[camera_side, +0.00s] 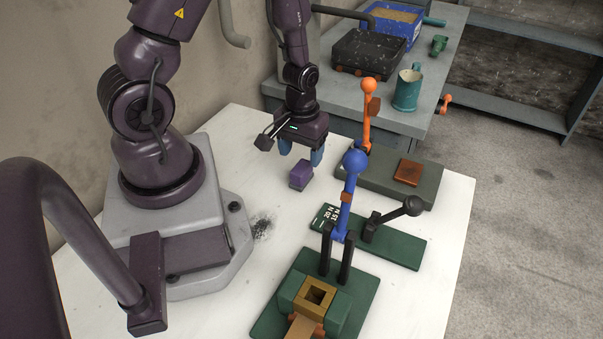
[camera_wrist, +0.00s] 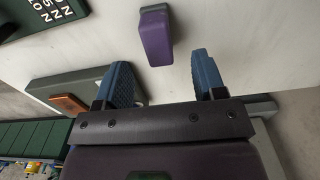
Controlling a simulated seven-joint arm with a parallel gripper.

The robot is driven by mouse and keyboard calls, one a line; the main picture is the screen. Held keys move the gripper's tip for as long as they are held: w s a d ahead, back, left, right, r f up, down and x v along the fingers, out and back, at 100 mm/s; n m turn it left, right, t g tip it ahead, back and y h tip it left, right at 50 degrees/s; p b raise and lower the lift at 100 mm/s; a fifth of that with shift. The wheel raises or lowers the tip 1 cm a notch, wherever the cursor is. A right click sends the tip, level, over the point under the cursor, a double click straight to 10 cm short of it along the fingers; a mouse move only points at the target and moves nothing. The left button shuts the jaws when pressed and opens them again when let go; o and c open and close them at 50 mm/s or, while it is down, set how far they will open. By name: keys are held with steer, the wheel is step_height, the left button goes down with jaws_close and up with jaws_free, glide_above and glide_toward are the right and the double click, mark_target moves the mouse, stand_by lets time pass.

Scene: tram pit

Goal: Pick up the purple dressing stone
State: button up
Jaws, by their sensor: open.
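The purple dressing stone (camera_side: 300,175) is a small block with a dark grey side, on the white table. In the wrist view the stone (camera_wrist: 155,42) lies ahead of the fingertips, between their lines, and touches neither. My gripper (camera_side: 301,152) hangs above the table close to the stone, a little behind it in the side view. Its two blue fingers (camera_wrist: 160,75) are apart with nothing between them.
A green base with a blue-knobbed lever (camera_side: 355,160) and a brass socket (camera_side: 315,295) stands in front. A black-knobbed lever (camera_side: 410,207) and an orange lever (camera_side: 368,100) stand to the right. A grey bench (camera_side: 400,122) behind holds a teal mug (camera_side: 408,90) and bins.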

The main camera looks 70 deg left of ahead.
mark_target(302, 167)
step_height(302, 167, down, 5)
steer(key=shift+d+r, duration=0.1)
steer(key=shift+d, duration=0.05)
steer(key=c, duration=1)
